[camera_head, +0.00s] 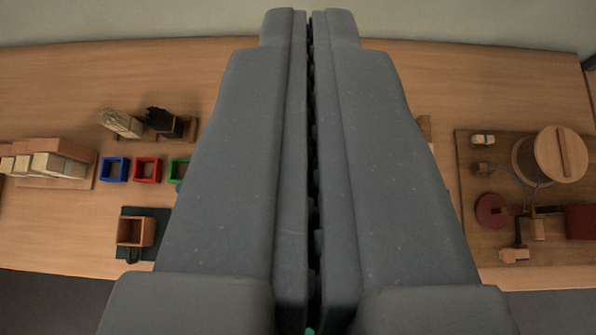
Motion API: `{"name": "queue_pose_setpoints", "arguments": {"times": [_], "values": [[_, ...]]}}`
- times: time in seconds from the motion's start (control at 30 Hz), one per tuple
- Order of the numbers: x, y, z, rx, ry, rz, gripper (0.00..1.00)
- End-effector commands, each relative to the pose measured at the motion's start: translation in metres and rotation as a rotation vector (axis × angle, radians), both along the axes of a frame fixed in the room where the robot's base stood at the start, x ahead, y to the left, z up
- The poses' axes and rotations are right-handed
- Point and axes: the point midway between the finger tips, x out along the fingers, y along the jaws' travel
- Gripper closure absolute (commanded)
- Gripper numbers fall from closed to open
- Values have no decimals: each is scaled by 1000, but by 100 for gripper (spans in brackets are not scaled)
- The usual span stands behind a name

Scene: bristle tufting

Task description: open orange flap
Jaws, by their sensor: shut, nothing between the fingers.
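My gripper (308,14) fills the middle of the view, its two grey fingers pressed together with nothing between them. It hides the middle of the wooden table. I cannot make out an orange flap for certain. An open orange-brown box (134,231) sits on a dark green mat at the left, apart from my gripper. A round wooden drum (560,154) with a bar across its lid stands at the right.
On the wooden table (60,90), small blue (114,169), red (147,169) and green (178,168) frames stand in a row at the left. Bristle bundles (121,123) stand behind them. Pale blocks (55,165) lie far left. A brown board (467,190) carries parts at the right.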

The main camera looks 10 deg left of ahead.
Motion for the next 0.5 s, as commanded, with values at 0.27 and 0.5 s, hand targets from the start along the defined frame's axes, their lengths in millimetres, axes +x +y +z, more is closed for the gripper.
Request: {"name": "queue_pose_setpoints", "arguments": {"times": [0.27, 0.5], "values": [[70, 2, -87, 2, 232, 5, 100], [113, 4, -171, 2, 430, 4, 100]]}}
